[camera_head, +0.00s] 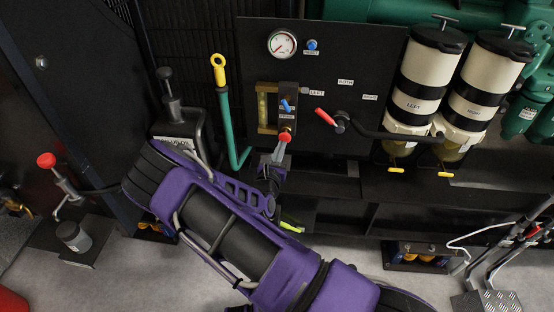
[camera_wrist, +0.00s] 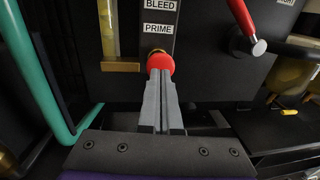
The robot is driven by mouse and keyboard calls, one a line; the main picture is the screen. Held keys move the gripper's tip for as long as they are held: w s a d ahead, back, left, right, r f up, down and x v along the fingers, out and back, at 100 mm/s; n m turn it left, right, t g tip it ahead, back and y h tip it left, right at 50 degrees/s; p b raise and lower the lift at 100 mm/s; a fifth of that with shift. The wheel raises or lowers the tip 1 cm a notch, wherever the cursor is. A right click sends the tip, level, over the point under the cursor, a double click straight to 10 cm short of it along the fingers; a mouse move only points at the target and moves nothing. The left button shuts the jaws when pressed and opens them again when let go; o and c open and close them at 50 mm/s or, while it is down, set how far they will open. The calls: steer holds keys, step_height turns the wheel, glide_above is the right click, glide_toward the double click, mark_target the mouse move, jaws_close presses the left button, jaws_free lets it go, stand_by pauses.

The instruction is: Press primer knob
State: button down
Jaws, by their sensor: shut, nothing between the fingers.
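The primer knob is a round red knob (camera_wrist: 160,64) below the label PRIME in the wrist view. It also shows as a small red knob (camera_head: 285,137) on the black panel in the head view. My gripper (camera_wrist: 161,75) is shut, with nothing between its fingers. Its fingertips point straight at the knob and overlap its lower part in the wrist view. They seem to touch or nearly touch it; I cannot tell which. In the head view my gripper (camera_head: 283,143) is just below the knob.
A red-handled lever (camera_head: 326,117) is right of the knob. A blue valve handle (camera_head: 287,105) and sight glass (camera_head: 263,108) are above and left. Two filter canisters (camera_head: 424,75) (camera_head: 482,85) stand at right.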

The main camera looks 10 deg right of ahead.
mark_target(283, 138)
steer(key=shift+w+d, duration=0.25)
steer(key=shift+w, duration=0.25)
steer(key=x, duration=0.2)
steer(key=shift+w+a+r, duration=0.1)
steer(key=shift+w, duration=0.25)
